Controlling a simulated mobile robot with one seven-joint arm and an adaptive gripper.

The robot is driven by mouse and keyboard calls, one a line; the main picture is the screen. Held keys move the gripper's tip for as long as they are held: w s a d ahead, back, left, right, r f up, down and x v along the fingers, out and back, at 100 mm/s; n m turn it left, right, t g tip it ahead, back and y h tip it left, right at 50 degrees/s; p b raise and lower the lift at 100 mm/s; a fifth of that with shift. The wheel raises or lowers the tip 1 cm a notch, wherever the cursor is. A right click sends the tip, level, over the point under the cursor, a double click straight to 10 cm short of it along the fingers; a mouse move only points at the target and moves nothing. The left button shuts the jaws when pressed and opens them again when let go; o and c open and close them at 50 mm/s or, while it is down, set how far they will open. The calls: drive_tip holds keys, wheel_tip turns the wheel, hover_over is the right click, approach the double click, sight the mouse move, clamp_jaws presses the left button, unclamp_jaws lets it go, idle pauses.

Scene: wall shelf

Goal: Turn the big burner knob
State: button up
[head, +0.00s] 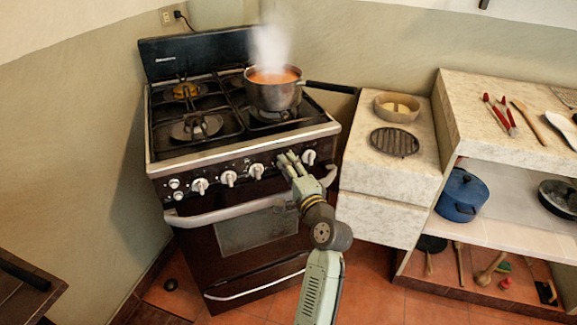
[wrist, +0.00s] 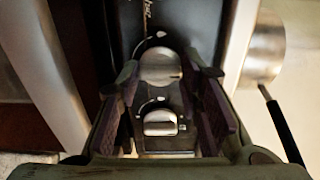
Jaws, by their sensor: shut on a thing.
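My gripper (head: 287,163) reaches up to this panel from below, between the third knob from the left (head: 257,171) and the far-right knob (head: 309,156). In the wrist view, my gripper (wrist: 163,70) has its fingers on both sides of a round pale knob (wrist: 160,66) and is shut on it. My gripper hides this knob in the head view. Another knob (wrist: 160,122) shows below it in the wrist view. I cannot tell from any marking which knob is for the big burner.
The oven handle (head: 240,208) runs below the knobs, close to my arm. A stone counter (head: 385,180) stands right of the stove.

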idle(0.4)
drive_tip(key=o, duration=1.2)
drive_tip(key=shift+c, duration=0.2)
drive_tip(key=v, duration=1.2)
